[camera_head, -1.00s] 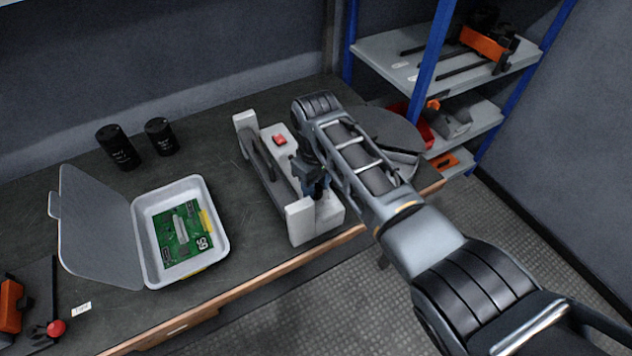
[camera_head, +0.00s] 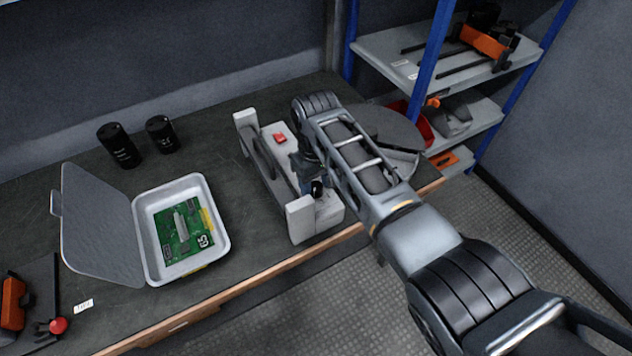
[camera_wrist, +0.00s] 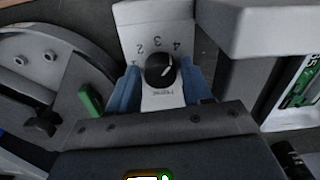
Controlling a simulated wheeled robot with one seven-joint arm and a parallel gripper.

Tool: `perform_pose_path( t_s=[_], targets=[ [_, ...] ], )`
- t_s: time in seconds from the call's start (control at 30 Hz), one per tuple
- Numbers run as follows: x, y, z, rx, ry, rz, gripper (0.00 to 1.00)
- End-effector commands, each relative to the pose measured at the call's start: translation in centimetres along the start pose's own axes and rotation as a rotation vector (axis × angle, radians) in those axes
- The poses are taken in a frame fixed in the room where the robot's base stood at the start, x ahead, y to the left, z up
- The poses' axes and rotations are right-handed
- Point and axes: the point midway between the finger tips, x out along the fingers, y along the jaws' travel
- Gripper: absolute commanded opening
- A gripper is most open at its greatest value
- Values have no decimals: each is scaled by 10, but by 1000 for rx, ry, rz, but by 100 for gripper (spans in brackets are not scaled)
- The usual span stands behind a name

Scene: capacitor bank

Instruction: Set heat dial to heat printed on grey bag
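The heat dial (camera_wrist: 160,70) is a black round knob on a white panel (camera_wrist: 140,18) printed with numbers including 1, 2, 3 and 4. Its white pointer mark faces upper right, roughly toward the 4. My gripper (camera_wrist: 161,82) has its two blue fingers on either side of the knob, with small gaps showing; it is open. In the head view my gripper (camera_head: 312,182) is at the near right end of the white-grey sealer (camera_head: 300,220), which has a long dark arm and a red button (camera_head: 280,138). I cannot make out a grey bag or its printed heat.
A light grey tray (camera_head: 222,238) with a raised lid (camera_head: 98,228) holds a green circuit board (camera_head: 184,230). Two black cylinders (camera_head: 119,146) stand behind it. A round grey plate (camera_head: 385,128) lies right of the sealer. Shelves (camera_head: 390,55) stand at the back right.

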Motion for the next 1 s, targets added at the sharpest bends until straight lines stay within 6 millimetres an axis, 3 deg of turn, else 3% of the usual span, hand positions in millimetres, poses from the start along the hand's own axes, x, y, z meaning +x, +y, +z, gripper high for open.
perform_pose_path(
  t_s=[0.13, 0.47, 0.8, 1.0],
  targets=[
    [0, 0, 0, 0, -1, 0, 64],
    [-5, 0, 0, -1, -1, 0, 64],
    [-56, 0, 0, -1, 2, 1, 64],
    [-74, 0, 0, 0, 0, 0, 64]
  ],
)
